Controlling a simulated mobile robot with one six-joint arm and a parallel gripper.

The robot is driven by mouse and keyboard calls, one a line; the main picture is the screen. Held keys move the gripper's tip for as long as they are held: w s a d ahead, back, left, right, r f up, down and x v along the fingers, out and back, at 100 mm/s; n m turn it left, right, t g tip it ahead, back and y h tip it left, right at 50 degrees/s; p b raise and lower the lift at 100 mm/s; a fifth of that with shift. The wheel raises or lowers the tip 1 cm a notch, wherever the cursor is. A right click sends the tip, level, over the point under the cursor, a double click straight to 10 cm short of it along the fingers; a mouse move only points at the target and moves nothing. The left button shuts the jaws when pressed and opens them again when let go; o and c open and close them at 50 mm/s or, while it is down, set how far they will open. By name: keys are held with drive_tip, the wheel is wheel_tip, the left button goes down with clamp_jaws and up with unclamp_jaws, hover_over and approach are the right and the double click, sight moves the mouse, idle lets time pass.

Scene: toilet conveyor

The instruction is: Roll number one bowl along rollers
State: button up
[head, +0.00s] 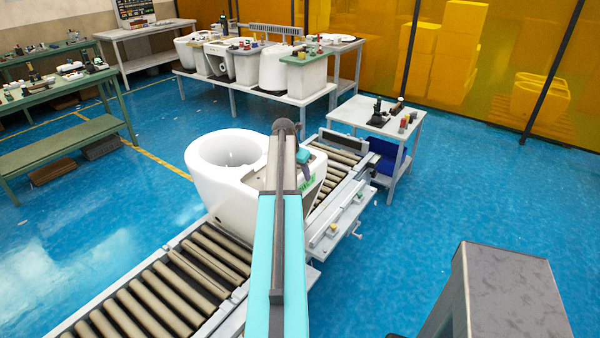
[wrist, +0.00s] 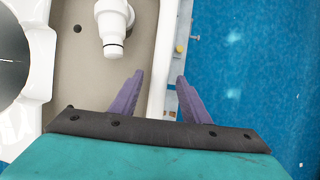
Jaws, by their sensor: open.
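The white toilet bowl (head: 222,187) sits upright on the roller conveyor (head: 190,272), with its round opening toward the left. A green label (head: 308,184) is on its right end, too small to read. In the wrist view the bowl's beige recess holds a white fitting (wrist: 113,28), and a white rim wall (wrist: 158,65) runs along its right side. My gripper (wrist: 158,82) is open, its two purple fingers on either side of this rim wall. I cannot tell whether they touch it. My arm hides part of the bowl in the head view.
Rollers are bare at the front left and behind the bowl. A side rail with fittings (head: 338,218) runs along the conveyor's right. A small white table (head: 380,118) with tools stands behind right. A bench with several white fixtures (head: 290,75) is at the back. Blue floor is clear at right.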

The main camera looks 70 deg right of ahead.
drive_tip(key=shift+f, duration=0.1)
drive_tip(key=shift+c, duration=0.2)
clamp_jaws()
drive_tip(key=shift+w+d, duration=0.1)
drive_tip(key=shift+w, duration=0.05)
